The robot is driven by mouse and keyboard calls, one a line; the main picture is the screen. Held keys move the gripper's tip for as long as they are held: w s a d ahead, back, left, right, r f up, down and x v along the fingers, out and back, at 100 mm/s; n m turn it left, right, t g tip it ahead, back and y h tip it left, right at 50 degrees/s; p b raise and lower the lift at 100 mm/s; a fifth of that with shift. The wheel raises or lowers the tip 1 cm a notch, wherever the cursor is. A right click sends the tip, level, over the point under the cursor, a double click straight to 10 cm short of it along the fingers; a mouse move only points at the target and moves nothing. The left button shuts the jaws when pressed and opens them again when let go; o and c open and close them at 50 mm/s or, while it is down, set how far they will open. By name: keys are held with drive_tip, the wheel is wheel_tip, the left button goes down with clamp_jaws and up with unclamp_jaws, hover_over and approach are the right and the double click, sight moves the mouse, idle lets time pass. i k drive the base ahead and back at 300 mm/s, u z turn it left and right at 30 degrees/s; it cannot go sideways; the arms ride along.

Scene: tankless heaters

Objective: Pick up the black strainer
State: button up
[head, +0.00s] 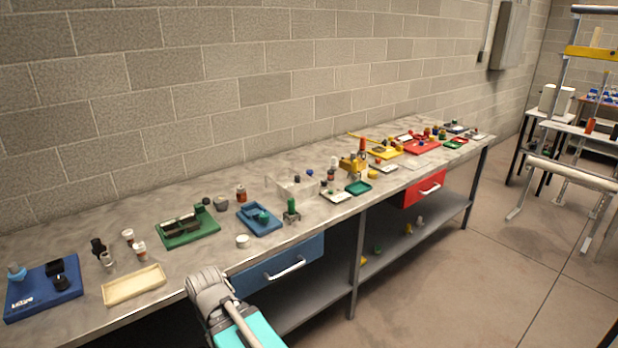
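Several small black things lie at the left end of the long bench in the head view. A black fitting (97,247) stands on the bench top beside small white-and-brown pieces. Two more black pieces, a squarish one (55,267) and a rounder one (61,283), sit on a blue tray (22,307). They are too small to tell which one is the black strainer. Part of my grey and teal arm shows at the bottom, in front of the bench edge. No gripper fingers can be made out.
A cream tray (133,285) lies near the front edge, between the blue tray and my arm. A green tray (187,229) and a second blue tray (259,219) hold parts further right. A blue drawer (279,266) hangs below the bench top. The block wall stands close behind.

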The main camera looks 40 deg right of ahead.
sight(330, 173)
drive_tip(key=z, duration=1.55)
drive_tip(key=i, duration=0.85)
drive_tip(key=z, duration=0.2)
